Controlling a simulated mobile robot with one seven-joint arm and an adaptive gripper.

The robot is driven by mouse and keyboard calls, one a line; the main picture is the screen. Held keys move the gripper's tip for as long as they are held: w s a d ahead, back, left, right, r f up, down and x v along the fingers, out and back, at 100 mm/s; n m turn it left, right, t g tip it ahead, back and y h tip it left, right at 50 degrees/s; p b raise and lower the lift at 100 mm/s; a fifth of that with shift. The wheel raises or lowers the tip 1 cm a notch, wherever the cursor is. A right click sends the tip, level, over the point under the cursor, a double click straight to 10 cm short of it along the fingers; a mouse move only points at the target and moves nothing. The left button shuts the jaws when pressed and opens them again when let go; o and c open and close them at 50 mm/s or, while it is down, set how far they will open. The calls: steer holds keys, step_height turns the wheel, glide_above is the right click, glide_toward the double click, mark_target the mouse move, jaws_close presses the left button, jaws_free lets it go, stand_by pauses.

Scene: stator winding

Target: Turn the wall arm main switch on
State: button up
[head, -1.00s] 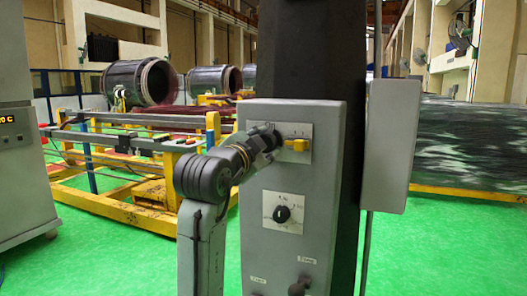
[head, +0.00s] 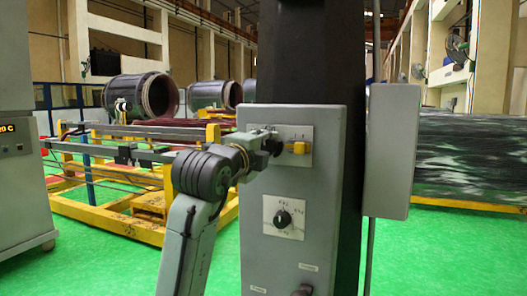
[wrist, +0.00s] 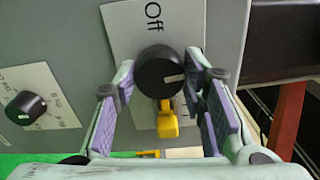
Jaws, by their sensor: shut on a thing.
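The main switch sits on a white plate on the grey wall box. Its yellow part (head: 300,147) shows at the right of the plate in the head view, with my gripper (head: 270,142) just left of it. In the wrist view my gripper (wrist: 160,75) is shut on the switch's round black knob (wrist: 160,70), with a purple-padded finger at each side. The yellow part also shows below the knob in the wrist view (wrist: 167,120). The word "Off" is on the plate (wrist: 140,22) above the knob. The knob hides part of the yellow lever.
A second black rotary knob (head: 282,218) on its own white plate is below on the same box (head: 256,185). A second grey box (head: 391,150) stands to the right, beside a dark column (head: 312,50).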

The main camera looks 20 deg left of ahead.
steer(key=shift+d+m, duration=0.1)
steer(key=shift+m, duration=0.6)
steer(key=o, duration=1.2)
steer(key=shift+c, duration=0.2)
steer(key=s, duration=1.2)
steer(key=shift+a, duration=0.25)
